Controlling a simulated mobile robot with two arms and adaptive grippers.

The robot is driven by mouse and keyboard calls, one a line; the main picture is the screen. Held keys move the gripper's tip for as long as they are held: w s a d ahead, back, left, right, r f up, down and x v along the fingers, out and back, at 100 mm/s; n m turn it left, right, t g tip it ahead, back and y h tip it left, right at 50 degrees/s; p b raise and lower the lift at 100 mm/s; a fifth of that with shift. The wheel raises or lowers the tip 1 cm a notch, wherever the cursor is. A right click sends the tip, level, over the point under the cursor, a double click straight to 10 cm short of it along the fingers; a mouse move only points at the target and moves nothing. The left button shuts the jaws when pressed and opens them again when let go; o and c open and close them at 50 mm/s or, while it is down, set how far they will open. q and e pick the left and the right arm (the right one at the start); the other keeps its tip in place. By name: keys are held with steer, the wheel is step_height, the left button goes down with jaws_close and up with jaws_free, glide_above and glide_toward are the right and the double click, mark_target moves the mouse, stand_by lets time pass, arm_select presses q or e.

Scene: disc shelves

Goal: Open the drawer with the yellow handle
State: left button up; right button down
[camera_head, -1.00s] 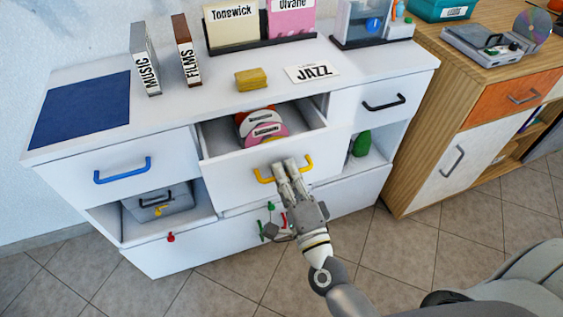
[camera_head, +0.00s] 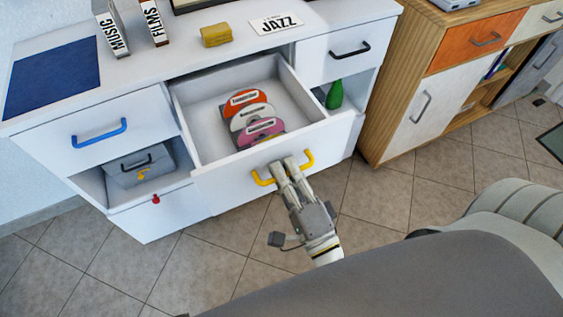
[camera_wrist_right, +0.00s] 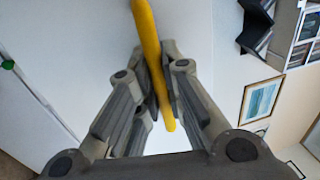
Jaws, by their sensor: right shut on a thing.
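The drawer with the yellow handle (camera_head: 224,187) is pulled well out of the white cabinet. Several labelled discs or sleeves in orange, white and pink (camera_head: 257,124) lie inside it. My right gripper (camera_head: 285,168) is shut on the middle of the yellow handle (camera_head: 307,160). In the right wrist view the yellow handle (camera_wrist_right: 146,35) runs between the two fingers of the gripper (camera_wrist_right: 158,95). My left gripper is not in view.
A drawer with a blue handle (camera_head: 99,133) is at left and one with a black handle (camera_head: 349,49) at right, both closed. A grey box (camera_head: 139,167) and a green bottle (camera_head: 335,95) stand in open compartments. A wooden cabinet (camera_head: 402,60) is at right. Tiled floor lies in front.

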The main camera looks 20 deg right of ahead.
steer(key=shift+s, duration=0.25)
steer(key=c, duration=1.8)
jaws_free()
steer(key=shift+c, duration=0.2)
steer(key=s, duration=0.4)
steer(key=s+f, duration=0.1)
steer(key=s, duration=0.3)
steer(key=s+f, duration=0.1)
steer(key=s, duration=0.2)
steer(key=shift+s+d+f, duration=0.15)
steer(key=shift+s+d, duration=0.05)
steer(key=shift+s, duration=0.2)
